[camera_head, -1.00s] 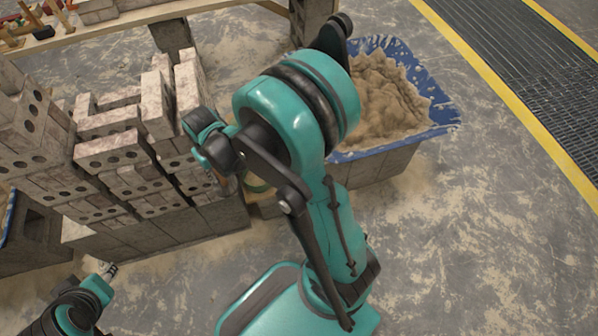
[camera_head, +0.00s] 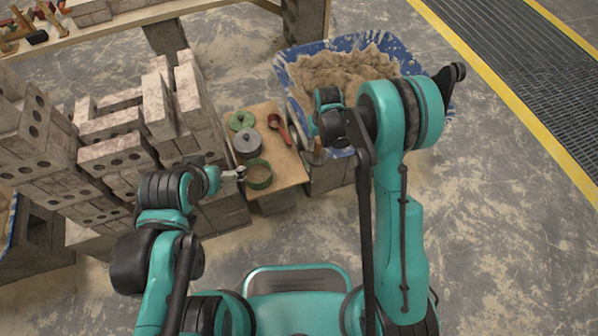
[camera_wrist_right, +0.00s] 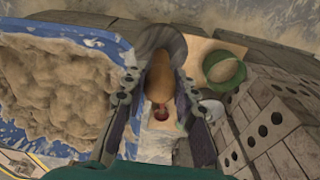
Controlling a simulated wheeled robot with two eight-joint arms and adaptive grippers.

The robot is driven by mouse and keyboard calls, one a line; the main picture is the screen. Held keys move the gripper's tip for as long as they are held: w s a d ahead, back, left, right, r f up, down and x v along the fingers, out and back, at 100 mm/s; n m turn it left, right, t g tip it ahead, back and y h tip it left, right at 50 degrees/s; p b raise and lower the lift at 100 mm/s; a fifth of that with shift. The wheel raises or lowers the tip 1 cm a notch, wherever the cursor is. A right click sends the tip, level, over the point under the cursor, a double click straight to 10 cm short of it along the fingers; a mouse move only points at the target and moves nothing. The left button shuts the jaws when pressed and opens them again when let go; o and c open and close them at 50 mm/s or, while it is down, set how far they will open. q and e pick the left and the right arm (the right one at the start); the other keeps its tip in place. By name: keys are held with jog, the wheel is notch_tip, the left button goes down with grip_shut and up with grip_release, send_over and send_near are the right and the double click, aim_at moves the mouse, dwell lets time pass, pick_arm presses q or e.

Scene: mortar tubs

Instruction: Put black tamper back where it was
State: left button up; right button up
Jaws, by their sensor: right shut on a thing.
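My right gripper (camera_wrist_right: 160,82) is shut on a tool with a tan rounded handle (camera_wrist_right: 161,72) and a grey round end (camera_wrist_right: 160,42); it looks like the tamper. In the head view my right gripper (camera_head: 316,143) is largely hidden by its own wrist, between the wooden board (camera_head: 284,165) and the tub. A grey disc edge (camera_head: 314,156) shows beneath it. My left gripper (camera_head: 239,173) is at the board's left edge, by a green ring-shaped item (camera_head: 259,175); its jaws are too small to read.
The board holds a grey lidded pot (camera_head: 247,144), a green round item (camera_head: 241,120) and a red scoop (camera_head: 279,128). A blue-rimmed tub of sand (camera_head: 345,68) stands behind. Stacked bricks (camera_head: 115,152) rise on the left. Open floor (camera_head: 500,220) lies to the right.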

jog(key=w+a+f+n+p, duration=0.1)
jog(key=w+a+f+n, duration=0.1)
jog(key=w+a+f, duration=0.5)
notch_tip(320, 180, down, 13)
jog(key=s+a+b, duration=0.1)
jog(key=s+b, duration=0.1)
jog(key=b, duration=0.1)
jog(key=shift+a+n+b, duration=0.3)
jog(key=shift+a, duration=0.1)
jog(key=shift+r, duration=0.1)
jog(key=o, duration=1)
